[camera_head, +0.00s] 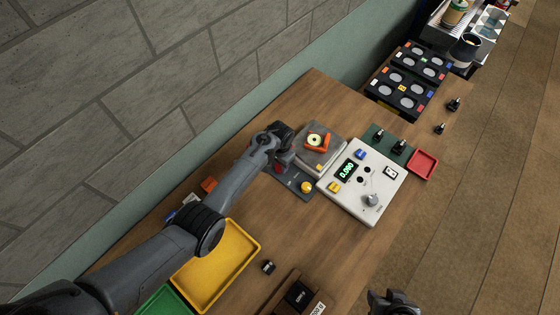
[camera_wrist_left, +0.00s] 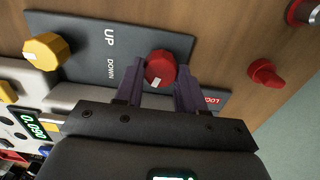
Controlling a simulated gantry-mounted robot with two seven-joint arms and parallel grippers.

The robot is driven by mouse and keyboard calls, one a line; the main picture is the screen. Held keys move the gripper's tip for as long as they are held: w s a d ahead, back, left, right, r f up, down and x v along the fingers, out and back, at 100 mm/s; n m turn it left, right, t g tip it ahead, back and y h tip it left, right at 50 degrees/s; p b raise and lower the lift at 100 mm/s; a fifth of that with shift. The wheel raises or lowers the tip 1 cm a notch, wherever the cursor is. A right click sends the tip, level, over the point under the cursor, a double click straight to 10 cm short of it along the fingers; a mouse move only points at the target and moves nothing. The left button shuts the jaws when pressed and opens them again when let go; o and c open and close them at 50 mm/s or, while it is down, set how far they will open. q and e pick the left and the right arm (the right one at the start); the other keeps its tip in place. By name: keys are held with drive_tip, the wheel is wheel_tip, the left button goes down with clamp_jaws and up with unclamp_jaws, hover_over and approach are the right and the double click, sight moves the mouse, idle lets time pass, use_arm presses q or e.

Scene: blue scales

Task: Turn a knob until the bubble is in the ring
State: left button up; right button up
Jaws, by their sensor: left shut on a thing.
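A round yellow-green level vial (camera_head: 314,140) sits beside an orange L-shaped piece on the grey plate (camera_head: 325,162) of the blue scales area. A dark panel (camera_wrist_left: 100,60) lettered UP and DOWN carries a yellow knob (camera_wrist_left: 46,50) at one end and a red knob (camera_wrist_left: 160,67) at the other. The yellow knob also shows in the head view (camera_head: 306,187). My left gripper (camera_wrist_left: 160,75) is shut on the red knob, one finger on each side. My right gripper (camera_head: 392,300) is partly visible at the bottom edge; its jaws are unclear.
A white instrument box (camera_head: 362,205) with a green digital display stands right of the panel. A yellow tray (camera_head: 250,236) lies under my left arm. A red tray (camera_head: 424,163) and black sockets (camera_head: 407,80) stand farther right.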

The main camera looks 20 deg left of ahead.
sight(280, 166)
use_arm(q)
drive_tip(key=o, duration=1.1)
drive_tip(key=shift+c, duration=0.2)
wheel_tip(280, 166, up, 11)
drive_tip(key=shift+p, duration=0.45)
drive_tip(key=shift+f, duration=0.1)
